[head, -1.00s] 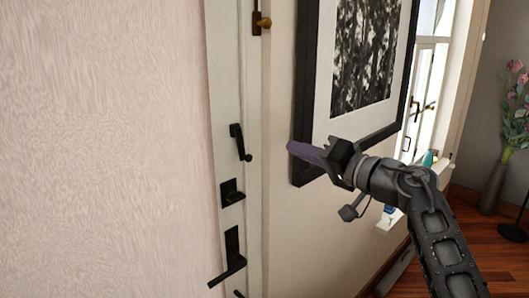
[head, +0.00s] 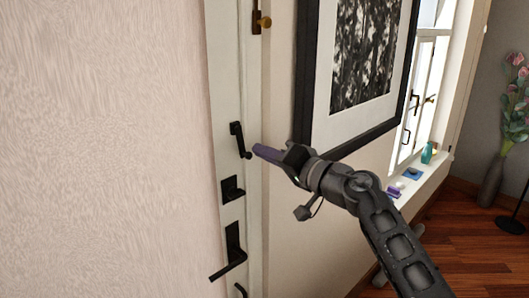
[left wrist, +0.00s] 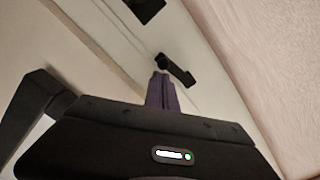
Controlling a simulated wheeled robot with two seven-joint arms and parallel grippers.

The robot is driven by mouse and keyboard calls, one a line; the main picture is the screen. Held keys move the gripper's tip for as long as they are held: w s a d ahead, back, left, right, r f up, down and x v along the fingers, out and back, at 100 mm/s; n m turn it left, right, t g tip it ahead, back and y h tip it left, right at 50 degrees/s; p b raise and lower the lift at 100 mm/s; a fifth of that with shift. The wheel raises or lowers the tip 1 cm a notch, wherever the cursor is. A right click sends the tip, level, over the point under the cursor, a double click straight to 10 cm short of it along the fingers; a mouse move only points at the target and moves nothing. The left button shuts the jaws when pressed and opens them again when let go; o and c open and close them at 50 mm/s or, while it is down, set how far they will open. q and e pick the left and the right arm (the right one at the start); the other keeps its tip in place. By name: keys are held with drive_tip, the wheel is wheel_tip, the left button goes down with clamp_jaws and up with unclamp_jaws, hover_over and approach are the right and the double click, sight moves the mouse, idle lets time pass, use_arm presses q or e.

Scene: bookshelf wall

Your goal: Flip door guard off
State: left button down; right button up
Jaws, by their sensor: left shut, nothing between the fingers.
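The door guard (head: 238,140) is a small black bar with a knobbed lower end on the white door edge. It sits above a black lock plate and a door handle. My left gripper (head: 262,152) is shut and empty, with purple fingers pointing left at the guard's lower end. The fingertips are just right of the knob; I cannot tell whether they touch it. In the left wrist view, the guard (left wrist: 178,71) lies just beyond the purple fingertips (left wrist: 160,88). My right gripper is not in view.
The lock plate (head: 231,190) and lever handle (head: 231,255) are below the guard. A brass fitting (head: 263,21) is higher up. A framed picture (head: 303,80) hangs close to my gripper on the right. A window sill with small items (head: 412,174) and a vase (head: 491,184) are farther right.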

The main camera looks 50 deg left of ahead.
use_arm(q)
drive_tip(key=shift+s+f+m+b, duration=0.3)
drive_tip(key=shift+s+f+m, duration=0.15)
drive_tip(key=shift+s+m, duration=0.45)
drive_tip(key=shift+w, duration=0.1)
drive_tip(key=shift+a+f, duration=0.1)
drive_tip(key=shift+d+f, duration=0.1)
drive_tip(key=shift+d, duration=0.25)
drive_tip(key=d+b, duration=0.2)
drive_tip(key=d, duration=0.5)
drive_tip(key=shift+w+d+r+m, duration=0.25)
drive_tip(key=shift+w+r+m, duration=0.05)
